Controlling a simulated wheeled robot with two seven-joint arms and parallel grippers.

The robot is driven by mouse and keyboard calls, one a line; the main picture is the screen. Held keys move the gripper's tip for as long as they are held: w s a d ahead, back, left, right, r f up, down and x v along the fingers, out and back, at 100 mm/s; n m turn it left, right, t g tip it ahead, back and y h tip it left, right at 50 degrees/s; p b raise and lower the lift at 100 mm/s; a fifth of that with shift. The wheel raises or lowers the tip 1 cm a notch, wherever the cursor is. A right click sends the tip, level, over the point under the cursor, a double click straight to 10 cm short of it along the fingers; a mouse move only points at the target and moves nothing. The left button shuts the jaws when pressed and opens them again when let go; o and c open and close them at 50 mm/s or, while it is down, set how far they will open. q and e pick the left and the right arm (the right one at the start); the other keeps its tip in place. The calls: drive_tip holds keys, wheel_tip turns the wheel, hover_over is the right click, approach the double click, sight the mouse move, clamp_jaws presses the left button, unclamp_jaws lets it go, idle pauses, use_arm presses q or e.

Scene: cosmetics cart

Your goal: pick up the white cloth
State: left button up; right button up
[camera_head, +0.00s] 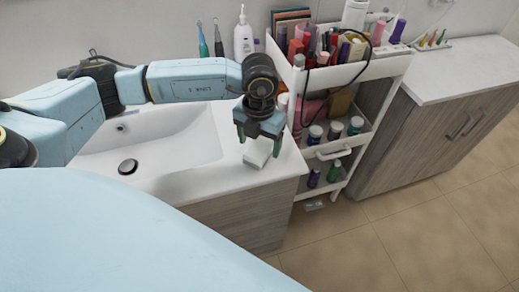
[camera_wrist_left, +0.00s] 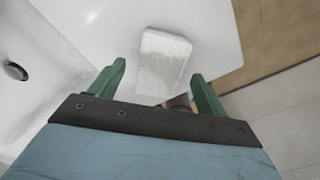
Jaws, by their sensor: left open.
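The white cloth (camera_head: 258,152) is a small folded block on the white counter beside the sink, near the counter's right front edge. It also shows in the left wrist view (camera_wrist_left: 163,62), just ahead of and between the green fingers. My left gripper (camera_head: 259,143) is above the cloth, pointing down, with its two fingers apart and nothing held. In the left wrist view the left gripper (camera_wrist_left: 160,88) has the cloth's near end between its fingertips. I cannot tell whether the fingers touch it. My right gripper is not in view.
The sink basin (camera_head: 165,140) with its drain lies left of the cloth. A white cart (camera_head: 385,68) full of cosmetics stands close on the right. A lotion bottle (camera_head: 243,40) and toothbrushes stand behind my left arm. The counter ends just right of the cloth.

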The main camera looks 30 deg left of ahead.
use_arm(q)
wheel_tip(320, 180, down, 2)
drive_tip(key=shift+f, duration=0.25)
drive_tip(key=c, duration=1.1)
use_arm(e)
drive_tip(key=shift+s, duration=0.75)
